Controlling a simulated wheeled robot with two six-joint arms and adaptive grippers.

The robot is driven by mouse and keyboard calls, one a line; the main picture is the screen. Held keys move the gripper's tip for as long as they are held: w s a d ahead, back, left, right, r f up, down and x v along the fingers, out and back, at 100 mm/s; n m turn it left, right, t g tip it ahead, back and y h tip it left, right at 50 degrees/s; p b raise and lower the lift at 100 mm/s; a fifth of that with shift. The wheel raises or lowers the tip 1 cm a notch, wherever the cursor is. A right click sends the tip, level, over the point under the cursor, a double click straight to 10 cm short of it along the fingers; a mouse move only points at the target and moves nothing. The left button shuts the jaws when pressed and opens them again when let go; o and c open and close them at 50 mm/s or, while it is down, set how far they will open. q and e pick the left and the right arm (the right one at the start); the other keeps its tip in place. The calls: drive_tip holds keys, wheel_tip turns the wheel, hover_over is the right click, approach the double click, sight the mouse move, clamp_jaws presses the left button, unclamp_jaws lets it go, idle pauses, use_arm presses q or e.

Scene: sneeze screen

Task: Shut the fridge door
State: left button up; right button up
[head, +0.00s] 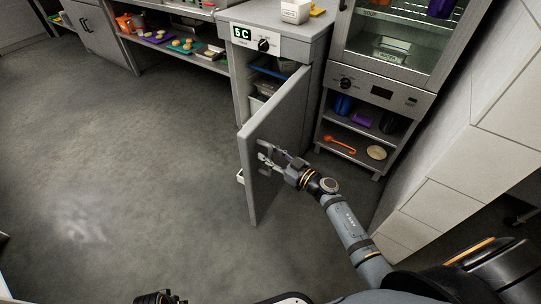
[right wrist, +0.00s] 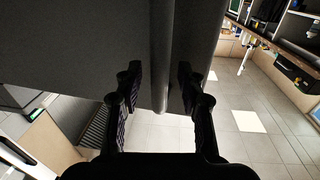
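The grey fridge (head: 240,85) under the counter has a lit "5 C" display and a knob. Its door (head: 275,120) stands wide open, swung out toward me, with shelves and containers visible inside. My right gripper (head: 265,158) is at the door's right-hand face, near its free edge. A dark part, probably my left gripper (head: 160,298), barely shows at the bottom edge of the head view.
A glass-fronted cabinet (head: 400,55) with an open shelf (head: 350,155) below stands right of the fridge. A pale wall (head: 470,150) lies further right. A low shelf with food trays (head: 180,45) is at the back left. The floor (head: 120,150) left of the door is clear.

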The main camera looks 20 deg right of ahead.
clamp_jaws()
idle(0.3)
drive_tip(key=shift+a, duration=0.1)
